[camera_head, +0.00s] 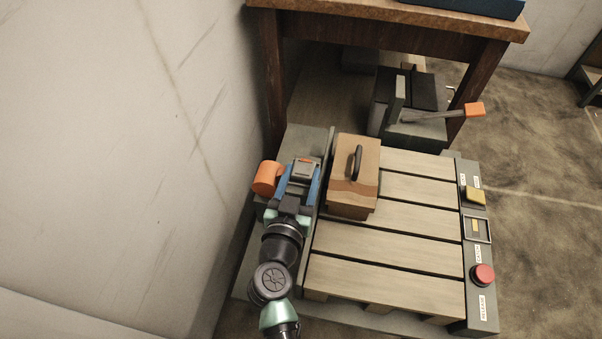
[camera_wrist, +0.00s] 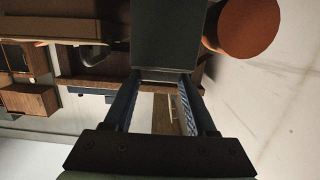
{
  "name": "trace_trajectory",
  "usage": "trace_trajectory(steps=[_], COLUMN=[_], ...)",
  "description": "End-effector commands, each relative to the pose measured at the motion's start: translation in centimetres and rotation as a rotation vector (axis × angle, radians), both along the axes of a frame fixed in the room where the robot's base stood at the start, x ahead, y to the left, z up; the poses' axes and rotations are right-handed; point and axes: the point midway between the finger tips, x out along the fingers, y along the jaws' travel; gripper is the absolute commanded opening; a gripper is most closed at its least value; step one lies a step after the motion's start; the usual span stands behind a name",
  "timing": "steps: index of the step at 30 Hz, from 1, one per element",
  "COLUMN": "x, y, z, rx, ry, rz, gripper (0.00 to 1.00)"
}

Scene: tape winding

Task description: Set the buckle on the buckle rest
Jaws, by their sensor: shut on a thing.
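My gripper (camera_head: 301,181) has blue fingers and is shut on a grey piece with an orange mark, which I take to be the buckle (camera_head: 304,165). It is over the grey strip at the left of the slatted platform. In the wrist view, a dark grey block, likely the same buckle (camera_wrist: 165,40), sits between the far ends of my gripper's fingers (camera_wrist: 160,80). The fingers hide part of it in the head view. I cannot tell for certain which thing is the buckle rest; a grey surface (camera_head: 305,137) lies just beyond the buckle.
An orange cylinder (camera_head: 266,178) is close left of my gripper. A wooden box with a dark handle (camera_head: 353,165) stands close right, on the slatted platform (camera_head: 388,240). A grey device with an orange-ended lever (camera_head: 475,109) is behind. A control panel (camera_head: 474,249) lies right; the wall is left.

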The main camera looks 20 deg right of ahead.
Motion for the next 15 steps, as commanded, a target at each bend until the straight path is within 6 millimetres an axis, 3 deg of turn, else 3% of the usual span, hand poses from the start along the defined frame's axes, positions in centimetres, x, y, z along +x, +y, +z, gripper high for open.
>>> trace_trajectory(steps=[14,15], x=[0.03,0.02], y=[-0.02,-0.01], z=[0.08,0.08], rx=[-0.002,-0.002], ry=[-0.001,-0.001], rz=[0.0,0.0], gripper=[0.0,0.62])
